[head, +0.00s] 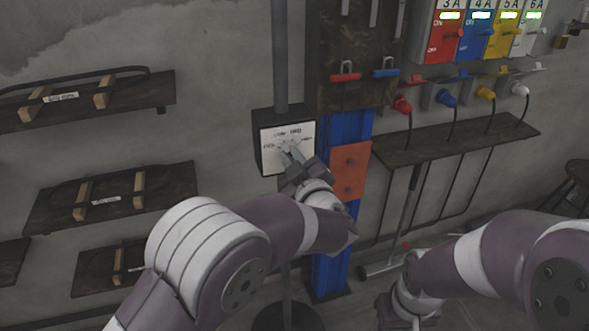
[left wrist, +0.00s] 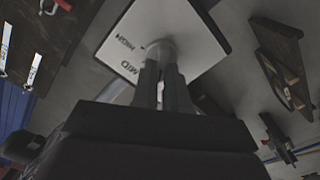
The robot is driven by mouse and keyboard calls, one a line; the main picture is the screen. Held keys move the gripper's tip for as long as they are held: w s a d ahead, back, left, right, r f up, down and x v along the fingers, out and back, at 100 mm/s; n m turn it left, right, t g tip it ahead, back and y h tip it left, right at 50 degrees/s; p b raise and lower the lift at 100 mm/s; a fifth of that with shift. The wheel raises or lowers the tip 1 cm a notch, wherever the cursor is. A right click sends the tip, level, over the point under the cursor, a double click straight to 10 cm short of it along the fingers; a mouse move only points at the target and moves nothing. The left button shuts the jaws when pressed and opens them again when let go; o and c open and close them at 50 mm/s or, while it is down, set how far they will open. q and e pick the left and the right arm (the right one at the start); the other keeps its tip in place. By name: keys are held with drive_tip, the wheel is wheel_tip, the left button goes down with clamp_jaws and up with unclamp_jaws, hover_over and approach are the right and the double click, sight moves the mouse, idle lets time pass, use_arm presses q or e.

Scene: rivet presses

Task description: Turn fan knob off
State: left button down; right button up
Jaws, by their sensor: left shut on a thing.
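The fan control box (head: 263,156) is a dark box with a white labelled face, mounted on the wall below a grey vertical pipe. Its fan knob (left wrist: 160,49) is a pale round knob at the middle of the white plate (left wrist: 205,35), where the words HIGH and MID show. My left gripper (head: 291,154) reaches the plate, and in the left wrist view its two fingers (left wrist: 161,80) are close together on the knob. The fingers cover much of the knob, so its exact setting is hard to tell. My right gripper (head: 392,310) is low in the head view, partly hidden, its jaws unclear.
A blue post (head: 330,272) with an orange plate (head: 349,171) stands just right of the box. Wooden wall shelves (head: 112,196) are at the left. Coloured switch boxes (head: 446,38) and plugs are above a shelf (head: 460,141) at the right.

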use_arm(q)
drive_tip(key=shift+a+f+n+b, duration=0.1)
drive_tip(key=shift+f+n+b, duration=0.05)
drive_tip(key=shift+n+b, duration=1.55)
drive_tip(key=shift+a+f+n+b, duration=0.1)
drive_tip(key=shift+n+b, duration=1.45)
drive_tip(key=shift+n, duration=0.15)
drive_tip(key=shift+r, duration=0.1)
drive_tip(key=c, duration=1.1)
unclamp_jaws()
drive_tip(key=shift+c, duration=0.2)
drive_tip(key=shift+s+d, duration=0.1)
drive_tip(key=v, duration=1.2)
drive_tip(key=shift+s+p, duration=0.25)
drive_tip(key=shift+p, duration=0.05)
